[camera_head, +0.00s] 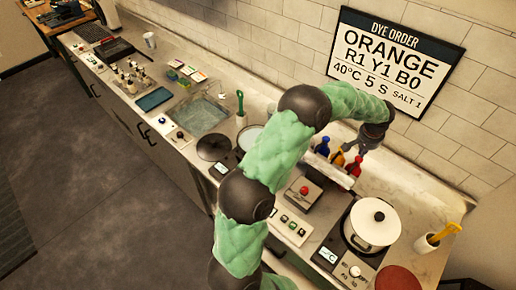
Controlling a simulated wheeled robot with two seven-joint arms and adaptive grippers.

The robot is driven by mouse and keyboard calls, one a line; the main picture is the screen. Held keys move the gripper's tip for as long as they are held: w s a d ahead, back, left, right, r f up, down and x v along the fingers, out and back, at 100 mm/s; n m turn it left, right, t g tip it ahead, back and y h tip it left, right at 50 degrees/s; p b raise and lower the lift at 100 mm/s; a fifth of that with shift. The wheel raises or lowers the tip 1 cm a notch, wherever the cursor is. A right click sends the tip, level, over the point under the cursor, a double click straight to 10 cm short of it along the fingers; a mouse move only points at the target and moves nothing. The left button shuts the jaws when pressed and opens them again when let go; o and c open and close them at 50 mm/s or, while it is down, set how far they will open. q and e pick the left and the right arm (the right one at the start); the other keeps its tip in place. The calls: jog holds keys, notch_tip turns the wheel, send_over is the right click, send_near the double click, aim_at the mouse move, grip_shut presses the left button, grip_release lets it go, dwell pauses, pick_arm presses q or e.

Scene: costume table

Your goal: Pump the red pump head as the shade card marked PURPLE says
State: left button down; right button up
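Three pump heads stand in a row by the back wall: a blue one (322,147), a yellow-orange one (338,158) and a red one (355,165). My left gripper (360,147) is above the right end of the row, close to the red pump head. I cannot tell whether it touches it, or whether its fingers are open or shut. Several small cards with coloured parts (187,70) lie further left on the counter. Their writing is too small to read, so I cannot pick out PURPLE. My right gripper is not in view.
A wall sign (392,62) reads DYE ORDER, ORANGE, R1 Y1 B0, 40°C 5 S, SALT 1. A lidded white pot (372,225) stands on a hot plate at right. A box with a red button (303,192) stands before the pumps. A water basin (203,113) is further left.

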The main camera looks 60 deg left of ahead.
aim_at(359, 159)
pick_arm(q)
jog(key=shift+f, duration=0.1)
dwell(0.3)
jog(key=shift+s+f+b, duration=0.1)
jog(key=shift+f+b, duration=1.15)
jog(key=shift+f, duration=0.4)
jog(key=shift+r+p, duration=0.7)
jog(key=shift+r, duration=0.95)
jog(key=shift+f, duration=0.25)
